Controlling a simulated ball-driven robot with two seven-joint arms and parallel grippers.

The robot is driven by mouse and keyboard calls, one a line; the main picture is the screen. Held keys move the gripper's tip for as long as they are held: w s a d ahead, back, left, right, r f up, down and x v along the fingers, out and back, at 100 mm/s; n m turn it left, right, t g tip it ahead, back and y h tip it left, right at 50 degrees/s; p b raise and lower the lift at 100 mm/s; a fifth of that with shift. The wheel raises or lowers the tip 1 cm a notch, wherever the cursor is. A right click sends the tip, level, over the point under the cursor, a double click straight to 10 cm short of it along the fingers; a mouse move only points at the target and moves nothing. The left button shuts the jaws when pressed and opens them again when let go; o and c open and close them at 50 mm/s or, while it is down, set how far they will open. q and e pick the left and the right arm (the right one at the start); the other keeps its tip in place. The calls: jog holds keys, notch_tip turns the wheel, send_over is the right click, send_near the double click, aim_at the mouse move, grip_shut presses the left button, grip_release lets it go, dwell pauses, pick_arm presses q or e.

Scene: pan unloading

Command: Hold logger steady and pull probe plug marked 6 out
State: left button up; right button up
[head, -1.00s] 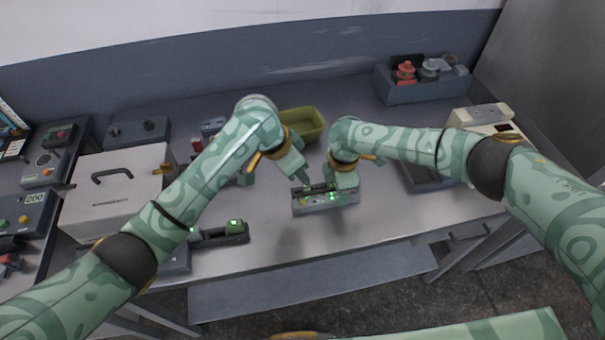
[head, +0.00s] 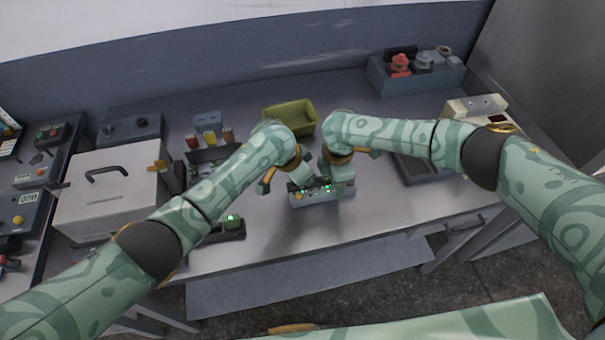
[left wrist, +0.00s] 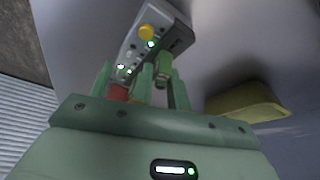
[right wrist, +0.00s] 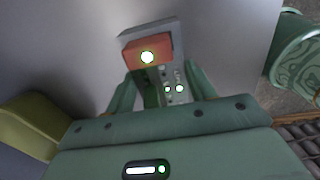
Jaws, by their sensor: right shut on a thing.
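The logger (head: 318,196) is a grey box near the middle of the bench, with green lights. Its yellow knob (left wrist: 147,32) and dark socket strip show in the left wrist view. My right gripper (head: 343,186) is shut on the logger's right part. The right wrist view (right wrist: 164,88) shows its fingers either side of the body, by an orange-red block (right wrist: 140,55). My left gripper (head: 312,184) is low over the logger. Its fingers (left wrist: 140,90) stand apart around green pieces, one a plug-like piece (left wrist: 162,72). I cannot read a 6 on any plug.
An olive bin (head: 290,115) stands behind the logger. A second device with a green light (head: 232,224) lies to the left, partly behind my left arm. A white lidded box (head: 105,200) stands further left. The bench in front of the logger is clear.

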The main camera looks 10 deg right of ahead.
pick_arm(q)
grip_shut()
jog(key=shift+r, duration=0.85)
pick_arm(e)
jog(key=shift+d+f, duration=0.1)
jog(key=shift+d, duration=0.1)
pick_arm(q)
jog(key=shift+r, duration=1.1)
pick_arm(e)
jog(key=shift+s+a, duration=0.1)
jog(key=shift+a, duration=0.05)
jog(key=o, duration=1.3)
